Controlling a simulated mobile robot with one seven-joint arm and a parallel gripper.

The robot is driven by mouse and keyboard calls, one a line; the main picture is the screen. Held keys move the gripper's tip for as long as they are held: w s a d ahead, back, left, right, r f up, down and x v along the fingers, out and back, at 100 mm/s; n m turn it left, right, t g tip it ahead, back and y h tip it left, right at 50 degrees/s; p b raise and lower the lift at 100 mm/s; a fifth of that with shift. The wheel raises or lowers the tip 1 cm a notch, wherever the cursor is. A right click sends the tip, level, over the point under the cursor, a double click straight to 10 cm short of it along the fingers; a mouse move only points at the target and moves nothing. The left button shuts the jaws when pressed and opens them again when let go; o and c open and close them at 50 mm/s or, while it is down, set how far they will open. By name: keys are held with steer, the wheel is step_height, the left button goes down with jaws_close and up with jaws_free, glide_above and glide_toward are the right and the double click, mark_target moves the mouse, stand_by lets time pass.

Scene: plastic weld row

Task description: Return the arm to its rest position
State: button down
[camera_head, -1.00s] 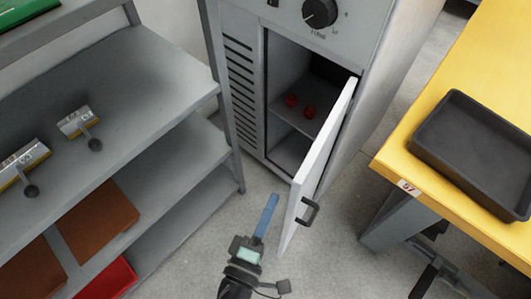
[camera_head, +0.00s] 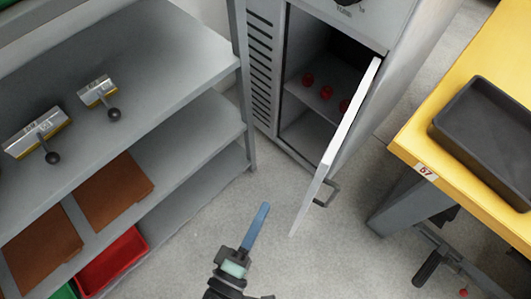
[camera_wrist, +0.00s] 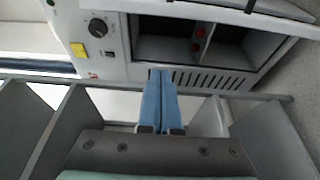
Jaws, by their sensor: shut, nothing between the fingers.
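My gripper (camera_head: 263,207) has long blue fingers and is shut and empty. In the head view it is low in the middle, over the bare floor, left of the open cabinet door and apart from it. In the wrist view the closed fingers (camera_wrist: 160,76) point toward the grey cabinet front. No contact with anything shows. My arm behind the gripper runs out of the bottom of the head view.
A grey cabinet (camera_head: 270,75) has its white door (camera_head: 335,150) swung open, with red parts (camera_head: 326,92) inside. Grey shelving (camera_head: 190,60) stands left, a yellow table (camera_head: 440,110) with a black tray (camera_head: 440,125) right. Floor (camera_head: 300,265) between them is clear.

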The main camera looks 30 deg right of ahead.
steer(key=shift+s+a, duration=0.2)
steer(key=shift+s, duration=0.15)
